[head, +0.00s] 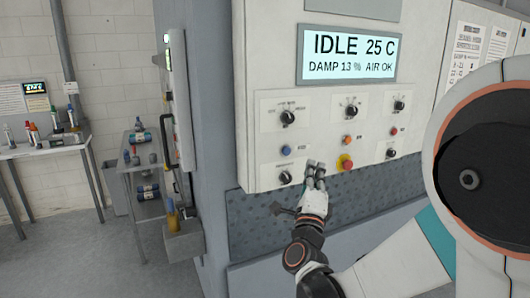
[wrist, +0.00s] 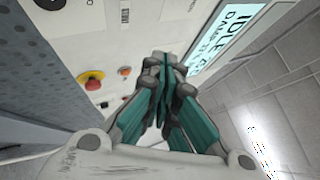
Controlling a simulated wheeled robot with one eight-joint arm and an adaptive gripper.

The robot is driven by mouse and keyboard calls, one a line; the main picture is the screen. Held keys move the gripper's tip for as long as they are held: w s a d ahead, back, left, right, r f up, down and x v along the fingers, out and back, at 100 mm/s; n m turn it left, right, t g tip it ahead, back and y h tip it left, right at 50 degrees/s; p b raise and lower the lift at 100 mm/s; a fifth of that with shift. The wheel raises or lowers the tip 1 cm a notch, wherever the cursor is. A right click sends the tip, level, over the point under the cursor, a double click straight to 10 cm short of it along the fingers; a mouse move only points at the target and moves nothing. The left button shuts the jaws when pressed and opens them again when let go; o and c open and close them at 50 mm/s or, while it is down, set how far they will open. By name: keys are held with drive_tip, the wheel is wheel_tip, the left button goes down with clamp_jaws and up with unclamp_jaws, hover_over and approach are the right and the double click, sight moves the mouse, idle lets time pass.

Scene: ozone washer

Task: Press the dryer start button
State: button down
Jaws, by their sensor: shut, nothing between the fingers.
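My gripper (head: 316,172) is shut and empty in front of the panel's lower edge, right of and below the blue button. In the wrist view the closed fingers (wrist: 162,62) point toward the panel; an orange button (wrist: 124,71) shows left of them. I cannot tell whether the fingertips touch the panel.
A red mushroom button on a yellow collar (head: 345,162) is close to the right of my gripper; it also shows in the wrist view (wrist: 90,80). Several black knobs surround the buttons. A cart (head: 140,165) stands left.

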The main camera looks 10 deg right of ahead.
sight(286, 151)
drive_tip(key=shift+f+m+h, duration=0.1)
drive_tip(key=shift+m+h, duration=0.3)
drive_tip(key=shift+a, duration=0.1)
drive_tip(key=shift+w+a, duration=0.45)
drive_tip(key=shift+w, duration=0.95)
drive_tip(key=shift+w+a, duration=0.45)
drive_tip(key=shift+w, duration=0.9)
drive_tip(key=shift+w+a, duration=0.45)
drive_tip(key=shift+w, duration=0.95)
drive_tip(key=shift+w, duration=0.1)
drive_tip(key=shift+w+a, duration=0.1)
drive_tip(key=shift+w, duration=0.2)
drive_tip(key=shift+w+a, duration=0.15)
drive_tip(key=shift+w, duration=0.3)
drive_tip(key=shift+s+d, duration=0.25)
drive_tip(key=shift+s, duration=0.65)
